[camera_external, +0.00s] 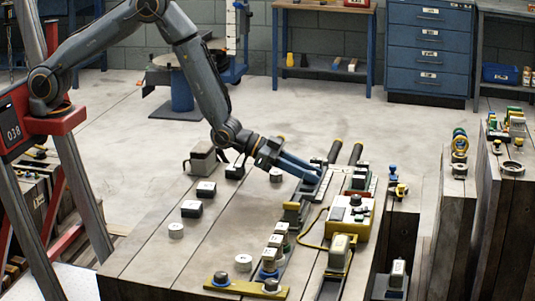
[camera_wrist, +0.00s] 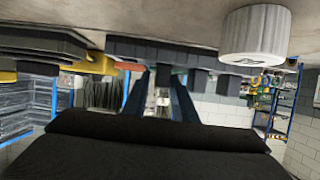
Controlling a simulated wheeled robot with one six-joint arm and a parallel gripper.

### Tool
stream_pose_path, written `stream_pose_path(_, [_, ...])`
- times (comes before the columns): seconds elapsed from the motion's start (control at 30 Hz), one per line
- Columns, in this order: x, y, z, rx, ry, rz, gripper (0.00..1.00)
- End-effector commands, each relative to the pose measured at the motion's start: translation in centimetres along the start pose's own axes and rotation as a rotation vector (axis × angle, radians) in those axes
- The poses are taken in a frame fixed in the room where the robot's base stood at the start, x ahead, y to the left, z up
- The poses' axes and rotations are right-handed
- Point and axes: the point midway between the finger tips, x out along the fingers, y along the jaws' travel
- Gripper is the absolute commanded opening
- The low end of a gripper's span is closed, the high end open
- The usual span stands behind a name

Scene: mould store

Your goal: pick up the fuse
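I cannot tell for certain which part is the fuse. A short white cylinder (camera_external: 276,174) stands on the wooden table just left of my gripper (camera_external: 318,172); a white ribbed cylinder with a dark mark (camera_wrist: 255,36) is large at the top right of the wrist view, beside the fingers. Other white cylinders stand at the left (camera_external: 176,230) and front (camera_external: 243,262) of the table. My gripper's blue fingers (camera_wrist: 163,97) are apart, with a pale patch visible between them that I cannot identify. The fingertips are low, near a dark rail; whether they touch it is unclear.
A yellow box with knobs (camera_external: 349,217) and a cable stands right of the rail. Black-based blocks (camera_external: 191,208) sit on the table's left, and a yellow bar (camera_external: 246,287) lies at the front. Dark-handled tools (camera_external: 335,151) lie behind the gripper. The table's left middle has bare room.

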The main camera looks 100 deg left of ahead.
Motion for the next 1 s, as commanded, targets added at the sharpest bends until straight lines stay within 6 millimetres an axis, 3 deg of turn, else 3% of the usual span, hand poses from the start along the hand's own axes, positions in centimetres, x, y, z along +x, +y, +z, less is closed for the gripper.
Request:
stream_pose_path(0.23, [3.1,-0.1,0.2,0.000,0.000,0.000,0.25])
stream_pose_path(0.57, [3.7,-0.1,0.2,0.000,0.000,0.000,0.25])
stream_pose_path(0.7, [3.7,-0.1,0.2,0.000,0.000,0.000,0.01])
stream_pose_path(1.0, [3.6,-0.1,0.1,0.000,0.001,0.000,0.00])
